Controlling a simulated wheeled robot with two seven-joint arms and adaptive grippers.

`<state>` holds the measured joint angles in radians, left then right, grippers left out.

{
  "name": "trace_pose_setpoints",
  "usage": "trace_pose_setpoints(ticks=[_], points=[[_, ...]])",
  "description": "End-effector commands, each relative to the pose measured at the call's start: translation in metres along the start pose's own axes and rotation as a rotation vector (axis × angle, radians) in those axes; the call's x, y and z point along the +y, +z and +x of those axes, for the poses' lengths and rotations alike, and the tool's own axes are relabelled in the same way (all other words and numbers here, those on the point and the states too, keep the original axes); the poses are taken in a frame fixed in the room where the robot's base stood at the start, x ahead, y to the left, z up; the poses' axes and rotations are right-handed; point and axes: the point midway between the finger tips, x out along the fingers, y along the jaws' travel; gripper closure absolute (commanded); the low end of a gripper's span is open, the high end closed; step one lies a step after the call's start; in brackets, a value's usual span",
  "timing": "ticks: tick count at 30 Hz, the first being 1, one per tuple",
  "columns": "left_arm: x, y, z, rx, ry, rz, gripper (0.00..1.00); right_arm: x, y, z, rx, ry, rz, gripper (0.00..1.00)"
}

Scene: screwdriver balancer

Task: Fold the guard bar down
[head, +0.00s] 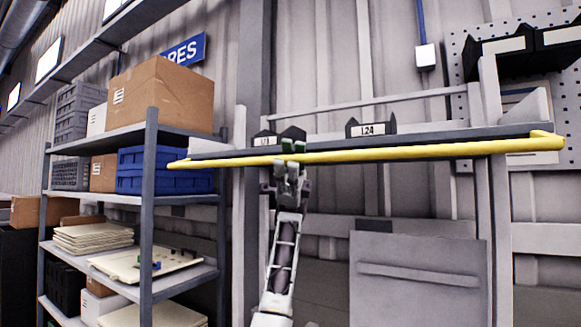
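The yellow guard bar (430,151) runs almost level across the front of a grey shelf ledge (440,137). Its ends bend back at the left and the right. My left gripper (293,147) reaches up from below to the left part of the bar. Its fingertips, with green pads, overlap the bar in the picture. The fingers are small and seen from behind, so I cannot tell whether they touch or close on the bar. My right gripper is not in view.
Labelled dark holders (371,129) stand on the ledge behind the bar. A grey rack (150,210) with a cardboard box (160,95) and a blue crate (165,172) stands at left. A grey panel (418,285) is below the bar. A pegboard (458,55) hangs at upper right.

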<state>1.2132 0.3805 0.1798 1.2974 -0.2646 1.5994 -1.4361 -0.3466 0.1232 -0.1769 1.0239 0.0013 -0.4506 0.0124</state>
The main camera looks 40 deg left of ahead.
Motion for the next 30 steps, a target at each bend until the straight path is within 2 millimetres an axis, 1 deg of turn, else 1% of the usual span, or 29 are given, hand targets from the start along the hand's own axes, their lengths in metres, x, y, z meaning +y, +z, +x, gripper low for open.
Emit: trace_pose_setpoints(ticks=[5, 8, 30], points=[[0.0, 0.0, -0.005, 0.0, 0.0, 0.0, 0.61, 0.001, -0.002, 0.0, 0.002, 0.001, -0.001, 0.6], [0.001, 0.0, -0.011, 0.0, 0.001, 0.0, 0.61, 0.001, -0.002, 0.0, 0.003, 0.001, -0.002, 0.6], [0.001, 0.0, -0.078, 0.0, 0.001, 0.001, 0.61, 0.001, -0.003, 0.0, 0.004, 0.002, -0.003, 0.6]])
